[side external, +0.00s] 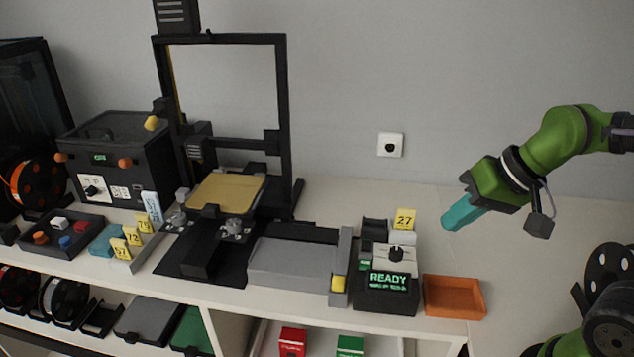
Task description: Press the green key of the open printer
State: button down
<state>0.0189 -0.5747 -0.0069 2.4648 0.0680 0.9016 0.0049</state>
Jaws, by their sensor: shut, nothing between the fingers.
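The open printer (288,110) is a black frame with a gold bed (225,192), standing left of centre in the side external view. To its right is a black control box (385,300) with a lit green READY display (389,281), a dark knob (396,253) on a pale panel and a yellow 27 tag (405,219). A small green patch (365,266) shows at the box's left edge; I cannot tell whether it is the green key. My gripper (448,224), with teal fingers, is shut and empty in the air, up and right of the control box, touching nothing.
An orange tray (455,297) sits right of the control box. A grey slab (292,262) with a yellow block (338,284) lies left of it. An enclosed black machine (120,150) and a parts tray (60,238) stand at left. A spool (610,272) is at right.

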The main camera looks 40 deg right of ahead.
jog(key=w+a+f+m+g+y, duration=0.2)
jog(key=w+a+f+m+y, duration=0.25)
jog(key=w+m, duration=0.3)
jog(key=m+t, duration=0.1)
jog(key=m, duration=0.2)
send_over(370, 262)
jog(key=shift+r+y, duration=0.15)
jog(key=shift+y, duration=0.3)
jog(key=shift+f, duration=4.4)
jog(key=shift+f, duration=0.1)
jog(key=shift+f, duration=0.35)
